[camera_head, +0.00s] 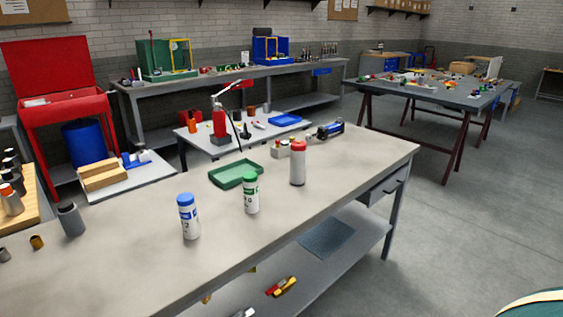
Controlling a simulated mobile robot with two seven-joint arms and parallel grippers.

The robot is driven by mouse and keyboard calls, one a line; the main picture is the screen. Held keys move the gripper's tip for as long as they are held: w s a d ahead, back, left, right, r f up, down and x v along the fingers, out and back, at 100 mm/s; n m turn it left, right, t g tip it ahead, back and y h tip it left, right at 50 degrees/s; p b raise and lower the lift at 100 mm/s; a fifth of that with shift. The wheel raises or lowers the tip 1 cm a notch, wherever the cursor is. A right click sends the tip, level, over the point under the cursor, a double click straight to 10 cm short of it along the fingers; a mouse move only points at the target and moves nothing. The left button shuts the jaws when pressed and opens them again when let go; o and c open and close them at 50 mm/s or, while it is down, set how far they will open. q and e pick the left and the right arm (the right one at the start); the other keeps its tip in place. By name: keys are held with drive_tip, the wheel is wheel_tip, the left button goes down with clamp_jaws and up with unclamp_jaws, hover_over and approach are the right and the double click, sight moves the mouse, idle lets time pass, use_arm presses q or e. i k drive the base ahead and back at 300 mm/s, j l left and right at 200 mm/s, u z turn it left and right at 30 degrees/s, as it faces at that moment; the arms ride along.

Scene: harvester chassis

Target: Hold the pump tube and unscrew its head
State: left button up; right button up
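Three white tubes with coloured heads stand upright on the near workbench. One has a blue head (188,215), one a green head (251,192), and one a red head (298,162). Each head sits on top of its tube. I cannot tell which of them is the pump tube. Neither of my grippers is in view, and nothing touches the tubes.
A green tray (236,174) lies behind the tubes, with a small blue and black device (330,130) further right. Grey and brown cylinders, including a grey one (71,219), stand at the left. The bench (130,262) is clear in front.

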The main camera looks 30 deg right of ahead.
sight(297, 164)
drive_tip(key=i+l+u, duration=0.15)
drive_tip(key=l, duration=0.7)
drive_tip(key=i+l+u, duration=0.15)
drive_tip(key=l, duration=0.7)
drive_tip(key=l+u, duration=0.1)
drive_tip(key=l, duration=0.75)
drive_tip(key=i, duration=0.05)
